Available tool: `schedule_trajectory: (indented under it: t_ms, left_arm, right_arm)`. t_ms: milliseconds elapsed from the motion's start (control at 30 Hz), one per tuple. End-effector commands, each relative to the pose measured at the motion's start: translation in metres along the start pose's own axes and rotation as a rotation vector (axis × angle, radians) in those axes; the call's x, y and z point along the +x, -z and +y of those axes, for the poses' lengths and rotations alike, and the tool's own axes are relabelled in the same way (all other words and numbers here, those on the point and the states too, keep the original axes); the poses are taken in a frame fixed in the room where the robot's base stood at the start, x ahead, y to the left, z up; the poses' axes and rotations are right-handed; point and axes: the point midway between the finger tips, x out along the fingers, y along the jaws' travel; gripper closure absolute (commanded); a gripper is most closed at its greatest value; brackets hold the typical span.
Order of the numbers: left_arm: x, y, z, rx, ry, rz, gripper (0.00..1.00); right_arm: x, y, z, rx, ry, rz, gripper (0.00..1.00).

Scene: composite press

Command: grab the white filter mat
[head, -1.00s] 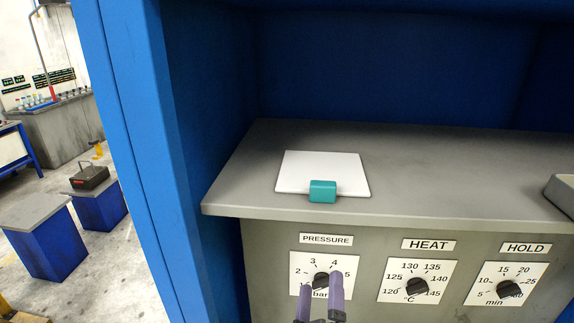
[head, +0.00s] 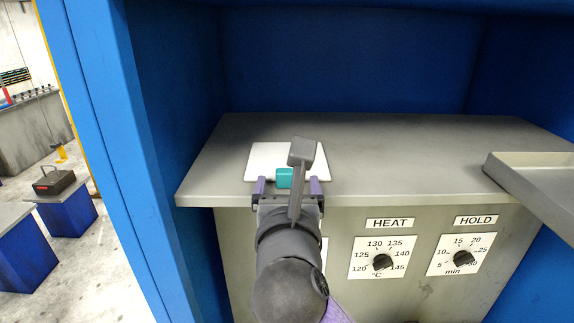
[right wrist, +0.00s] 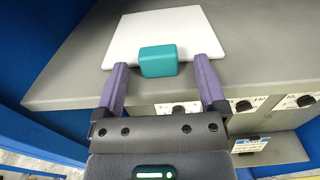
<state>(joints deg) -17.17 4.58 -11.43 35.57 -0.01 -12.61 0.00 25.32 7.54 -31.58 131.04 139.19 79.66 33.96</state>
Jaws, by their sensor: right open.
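The white filter mat (head: 262,160) lies flat on the grey press shelf, near its front edge. It also shows in the right wrist view (right wrist: 165,25). A teal block (head: 284,178) sits at the mat's front edge; it shows in the right wrist view (right wrist: 158,61) too. My right gripper (head: 288,184) is open, its two purple fingers on either side of the teal block. In the right wrist view the fingertips (right wrist: 160,64) reach the mat's front edge, with the block between them. I cannot tell whether they touch the block. My left gripper is not in view.
The grey shelf (head: 400,150) is clear to the right of the mat, up to a grey tray (head: 535,165). Blue walls (head: 350,65) enclose the shelf at the back and sides. Dials for heat (head: 382,262) and hold (head: 460,257) are on the panel below.

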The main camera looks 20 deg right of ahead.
Motion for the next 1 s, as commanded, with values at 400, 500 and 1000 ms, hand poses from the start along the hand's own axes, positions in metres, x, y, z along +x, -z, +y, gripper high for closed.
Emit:
schedule_trajectory:
  t_ms: [400, 500, 1000]
  left_arm:
    - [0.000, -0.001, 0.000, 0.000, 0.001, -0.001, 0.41]
    - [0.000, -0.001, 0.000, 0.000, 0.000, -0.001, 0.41]
    - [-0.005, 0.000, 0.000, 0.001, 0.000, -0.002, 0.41]
  right_arm:
    - [-0.001, 0.000, 0.000, -0.001, 0.000, 0.000, 0.68]
    - [-0.001, 0.000, 0.000, -0.001, 0.000, 0.000, 0.89]
    - [-0.001, -0.047, 0.001, 0.009, -0.002, -0.007, 1.00]
